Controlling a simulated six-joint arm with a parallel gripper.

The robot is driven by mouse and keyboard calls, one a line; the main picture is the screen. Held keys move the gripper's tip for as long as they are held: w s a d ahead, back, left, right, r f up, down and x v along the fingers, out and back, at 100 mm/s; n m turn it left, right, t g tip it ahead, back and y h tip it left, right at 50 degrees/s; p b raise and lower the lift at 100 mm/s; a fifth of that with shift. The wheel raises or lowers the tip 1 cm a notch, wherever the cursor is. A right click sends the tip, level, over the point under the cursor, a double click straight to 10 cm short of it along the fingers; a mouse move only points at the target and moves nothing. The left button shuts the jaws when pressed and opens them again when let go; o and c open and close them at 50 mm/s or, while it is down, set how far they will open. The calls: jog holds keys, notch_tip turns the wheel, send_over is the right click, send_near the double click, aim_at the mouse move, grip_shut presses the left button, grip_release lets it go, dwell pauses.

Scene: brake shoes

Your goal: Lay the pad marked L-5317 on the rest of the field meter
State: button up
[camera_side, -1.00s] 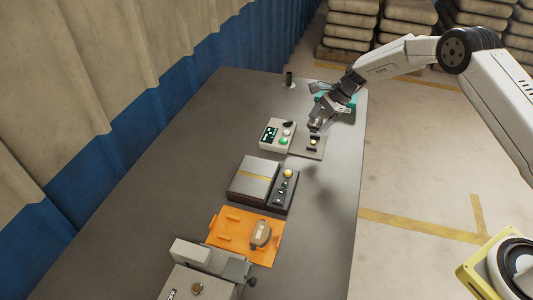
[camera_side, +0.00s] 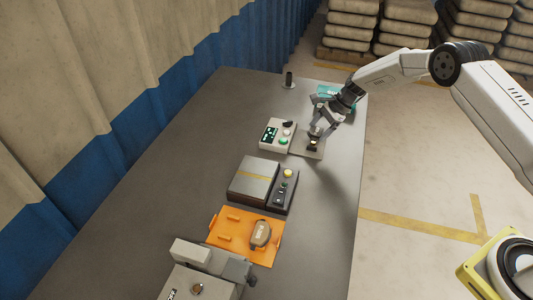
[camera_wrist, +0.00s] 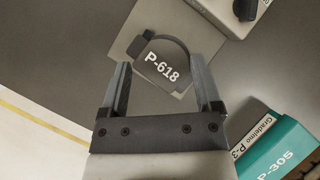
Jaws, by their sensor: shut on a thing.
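My gripper (camera_side: 317,134) is low over the flat plate (camera_side: 309,153) beside the grey field meter (camera_side: 276,135). In the wrist view its two fingers (camera_wrist: 160,72) stand on either side of a dark grey pad marked P-618 (camera_wrist: 165,70) and are shut on it. A dark curved rim shows round the pad's far side. The plate (camera_wrist: 122,42) lies under it; whether pad and plate touch is hard to tell. Another pad (camera_side: 261,233), brownish grey with a pale label, lies on the orange tray (camera_side: 230,236). Its marking is too small to read, and I see no L-5317.
A teal box marked P-305 (camera_wrist: 282,155) stands near my gripper. A dark device with a yellow-striped top (camera_side: 253,180) sits between field meter and tray. A grey machine (camera_side: 200,285) stands at the front, a small dark post (camera_side: 289,79) at the back. The table's left side is clear.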

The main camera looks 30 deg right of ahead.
jog(key=shift+f, duration=1.2)
jog(key=shift+f, duration=0.45)
jog(key=o, duration=1.2)
jog(key=shift+c, duration=0.2)
jog(key=shift+r, duration=0.1)
jog(key=v, duration=0.7)
jog(key=shift+d+r, duration=0.15)
jog(key=shift+r, duration=0.15)
